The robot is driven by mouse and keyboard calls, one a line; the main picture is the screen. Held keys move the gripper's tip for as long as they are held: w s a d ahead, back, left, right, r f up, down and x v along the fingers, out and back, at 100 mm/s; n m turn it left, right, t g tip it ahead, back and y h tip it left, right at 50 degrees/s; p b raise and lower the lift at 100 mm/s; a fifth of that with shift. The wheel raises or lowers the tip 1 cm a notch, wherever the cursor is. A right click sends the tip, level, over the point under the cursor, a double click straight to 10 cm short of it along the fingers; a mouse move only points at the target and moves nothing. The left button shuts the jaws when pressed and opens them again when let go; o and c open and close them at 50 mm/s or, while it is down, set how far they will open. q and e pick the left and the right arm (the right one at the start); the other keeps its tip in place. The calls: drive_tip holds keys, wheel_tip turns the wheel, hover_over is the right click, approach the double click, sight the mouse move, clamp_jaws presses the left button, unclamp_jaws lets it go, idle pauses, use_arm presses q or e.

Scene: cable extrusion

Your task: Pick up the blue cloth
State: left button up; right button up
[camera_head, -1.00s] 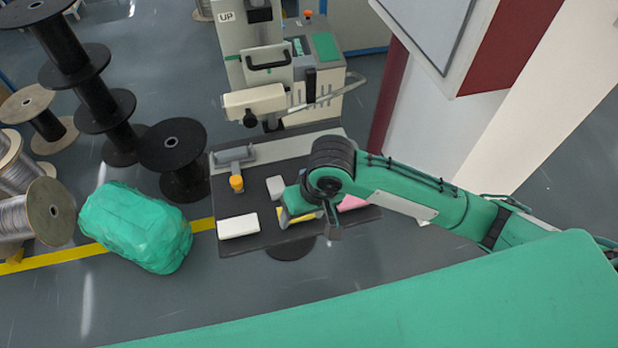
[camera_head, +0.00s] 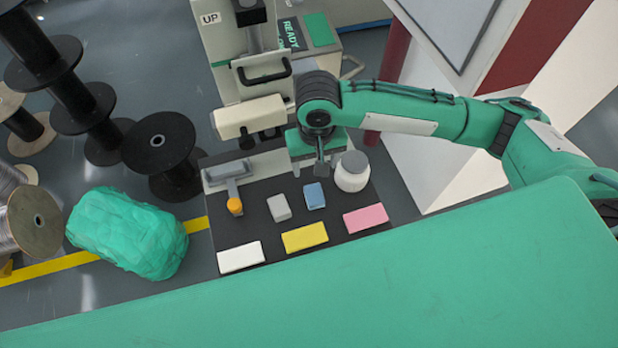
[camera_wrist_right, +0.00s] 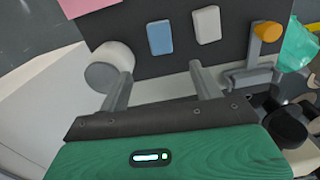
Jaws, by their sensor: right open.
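The blue cloth (camera_head: 314,196) is a small flat folded block on the dark table, between a grey block (camera_head: 281,208) and a white round container (camera_head: 352,172). My right gripper (camera_head: 319,167) is above the back part of the table, just behind the blue cloth and apart from it. In the right wrist view the blue cloth (camera_wrist_right: 160,37) lies beyond the open, empty fingers (camera_wrist_right: 160,78), roughly in line with the gap between them. My left gripper is not in view.
White (camera_head: 241,256), yellow (camera_head: 305,237) and pink (camera_head: 366,218) blocks lie along the table's front. An orange-capped fixture (camera_head: 235,205) stands at left. A cream machine (camera_head: 250,115) rises behind. Black spools (camera_head: 160,145) and a green bundle (camera_head: 127,232) are on the floor at left.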

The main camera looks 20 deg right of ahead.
drive_tip(key=p, duration=0.1)
hover_over(315, 194)
drive_tip(key=f, duration=0.7)
drive_tip(key=shift+w+f, duration=0.25)
drive_tip(key=shift+f, duration=0.4)
drive_tip(key=shift+s+f+p, duration=0.1)
drive_tip(key=shift+f+p, duration=0.65)
wheel_tip(315, 194, down, 3)
drive_tip(key=shift+f+p, duration=0.2)
drive_tip(key=shift+p, duration=0.2)
drive_tip(key=shift+f, duration=0.15)
drive_tip(key=c, duration=1.1)
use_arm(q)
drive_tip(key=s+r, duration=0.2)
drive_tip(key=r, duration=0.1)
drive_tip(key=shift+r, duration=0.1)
use_arm(e)
drive_tip(key=shift+c, duration=0.2)
